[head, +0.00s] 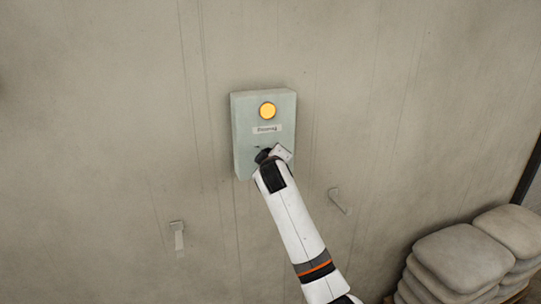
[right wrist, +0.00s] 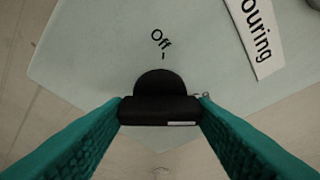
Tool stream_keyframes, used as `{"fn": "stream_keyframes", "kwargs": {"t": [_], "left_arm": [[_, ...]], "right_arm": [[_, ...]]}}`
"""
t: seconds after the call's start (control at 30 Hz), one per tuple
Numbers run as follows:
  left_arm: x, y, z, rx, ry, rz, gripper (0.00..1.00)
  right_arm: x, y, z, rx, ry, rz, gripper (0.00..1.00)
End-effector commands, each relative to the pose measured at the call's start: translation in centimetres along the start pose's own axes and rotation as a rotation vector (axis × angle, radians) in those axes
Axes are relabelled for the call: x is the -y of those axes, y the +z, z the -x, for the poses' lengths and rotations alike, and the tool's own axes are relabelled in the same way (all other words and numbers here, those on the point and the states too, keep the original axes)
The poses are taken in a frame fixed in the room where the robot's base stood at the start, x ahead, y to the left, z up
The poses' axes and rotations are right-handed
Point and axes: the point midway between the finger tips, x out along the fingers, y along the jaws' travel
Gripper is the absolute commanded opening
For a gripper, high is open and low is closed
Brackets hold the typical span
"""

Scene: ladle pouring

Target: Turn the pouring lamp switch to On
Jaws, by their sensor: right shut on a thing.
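A pale green switch box (head: 240,150) is mounted on the wall, with a round amber lamp (head: 267,110) that looks lit and a "Pouring" label (head: 267,128) below it. My right gripper (head: 270,156) is at the lower part of the box and hides the switch in the head view. In the right wrist view its two teal fingers (right wrist: 160,112) are shut on the black switch knob (right wrist: 158,88), one on each side. The word "Off" (right wrist: 161,39) and a tick stand just above the knob. Another small marking by the right finger is mostly hidden. My left gripper is not in view.
Two small wall hooks (head: 178,236) and (head: 340,201) flank the space below the box. Stacked grey sacks (head: 463,257) stand at the lower right. The wall around the box is otherwise bare.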

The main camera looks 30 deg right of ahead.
Motion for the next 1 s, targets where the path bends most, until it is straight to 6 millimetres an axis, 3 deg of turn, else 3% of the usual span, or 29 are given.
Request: {"fn": "stream_keyframes", "kwargs": {"t": [0.73, 0.77, 0.8, 0.9, 1.0], "left_arm": [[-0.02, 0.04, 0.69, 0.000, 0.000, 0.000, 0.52], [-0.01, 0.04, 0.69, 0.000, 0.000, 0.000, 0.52], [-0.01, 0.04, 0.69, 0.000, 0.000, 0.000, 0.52], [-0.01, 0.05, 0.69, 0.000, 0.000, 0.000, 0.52], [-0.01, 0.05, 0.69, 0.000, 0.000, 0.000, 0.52]], "right_arm": [[-0.17, -0.14, -0.05, -0.003, 0.037, -0.081, 0.28], [-0.17, -0.14, -0.05, -0.003, 0.037, -0.081, 0.54], [-0.16, -0.13, -0.05, -0.003, 0.037, -0.081, 0.61], [-0.11, -0.10, -0.04, -0.002, 0.036, -0.080, 0.73], [-0.06, -0.07, -0.03, -0.002, 0.035, -0.079, 0.73]]}}
